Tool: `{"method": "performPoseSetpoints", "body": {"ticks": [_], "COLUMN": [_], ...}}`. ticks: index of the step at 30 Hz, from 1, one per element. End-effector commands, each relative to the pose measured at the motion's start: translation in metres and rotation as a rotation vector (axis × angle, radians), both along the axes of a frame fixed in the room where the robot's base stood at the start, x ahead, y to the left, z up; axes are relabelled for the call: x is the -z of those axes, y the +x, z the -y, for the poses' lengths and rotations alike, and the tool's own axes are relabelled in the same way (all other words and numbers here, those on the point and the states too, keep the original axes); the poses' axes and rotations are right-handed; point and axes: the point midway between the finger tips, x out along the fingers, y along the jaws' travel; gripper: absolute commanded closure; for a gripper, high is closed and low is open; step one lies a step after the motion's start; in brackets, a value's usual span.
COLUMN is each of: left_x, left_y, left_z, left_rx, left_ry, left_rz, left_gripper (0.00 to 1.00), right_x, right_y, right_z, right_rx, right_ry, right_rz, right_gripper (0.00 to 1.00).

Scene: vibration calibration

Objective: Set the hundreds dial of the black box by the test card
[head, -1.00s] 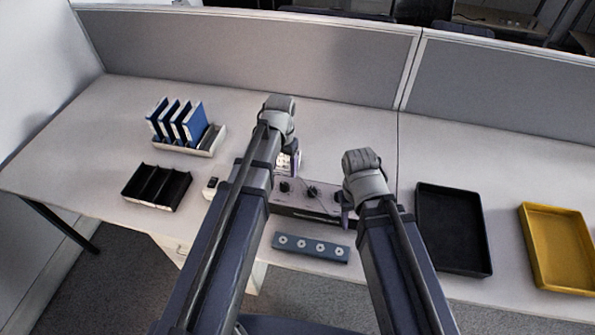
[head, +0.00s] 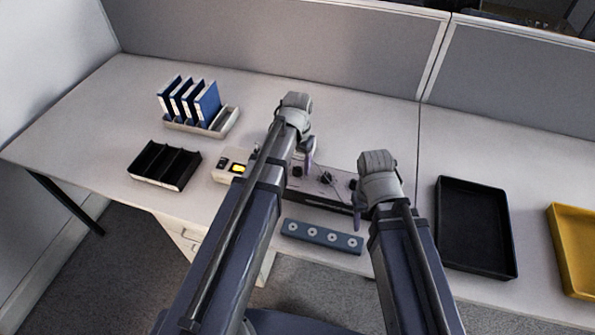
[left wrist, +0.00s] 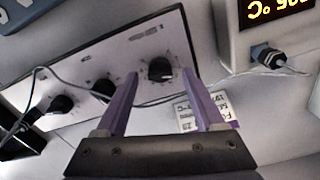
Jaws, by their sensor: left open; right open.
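The black box (head: 313,187) lies on the desk between my arms, partly hidden by my left arm. In the left wrist view its pale panel (left wrist: 130,62) carries black knobs in a row. My left gripper (head: 307,155) is over the box, open and empty. In the left wrist view its purple fingers (left wrist: 160,76) stand either side of the right-hand knob (left wrist: 160,69); contact cannot be told. A white printed card (left wrist: 190,122), partly behind a finger, lies beside the box; its text is only partly legible. My right gripper (head: 358,200) is by the box's right end.
A meter with a lit yellow display (head: 238,168) stands left of the box; cables run nearby. A blue-grey strip with several round marks (head: 321,236) lies in front. Blue binders (head: 190,100), a black divided tray (head: 164,166), a black tray (head: 476,274) and a yellow tray (head: 577,292) stand around.

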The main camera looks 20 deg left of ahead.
Motion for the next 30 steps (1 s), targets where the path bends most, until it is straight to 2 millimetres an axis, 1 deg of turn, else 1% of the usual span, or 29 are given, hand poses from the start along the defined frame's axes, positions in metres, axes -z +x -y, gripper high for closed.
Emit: {"method": "performPoseSetpoints", "body": {"ticks": [1,2,10,11,27,29,30], "left_x": [0.0064,0.0071,0.0061,0.0061,0.0062,0.0062,0.0062], "left_y": [0.0000,0.0000,0.0000,0.0000,0.0000,0.0000,0.0000], "left_z": [0.0000,0.0000,0.0000,0.0000,0.0000,0.0000,0.0000], "left_rx": [0.000,0.000,0.000,0.000,0.000,0.000,0.000], "left_ry": [0.000,0.000,0.000,0.000,0.000,0.000,0.000], "left_rz": [0.000,0.000,0.000,0.000,0.000,0.000,0.000], "left_gripper": [0.30,0.30,0.30,0.31,0.92,0.98,1.00], "right_x": [0.0064,0.0070,0.0061,0.0061,0.0061,0.0062,0.0062], "right_y": [0.0000,0.0000,0.0000,0.0000,0.0000,0.0000,0.0000], "right_z": [0.0000,0.0000,0.0000,0.0000,0.0000,0.0000,0.0000], "right_rx": [0.000,0.000,0.000,0.000,0.000,0.000,0.000], "right_ry": [0.000,0.000,0.000,0.000,0.000,0.000,0.000], "right_rz": [0.000,0.000,0.000,0.000,0.000,0.000,0.000], "right_gripper": [0.50,0.50,0.50,0.50,0.50,0.50,0.50]}}
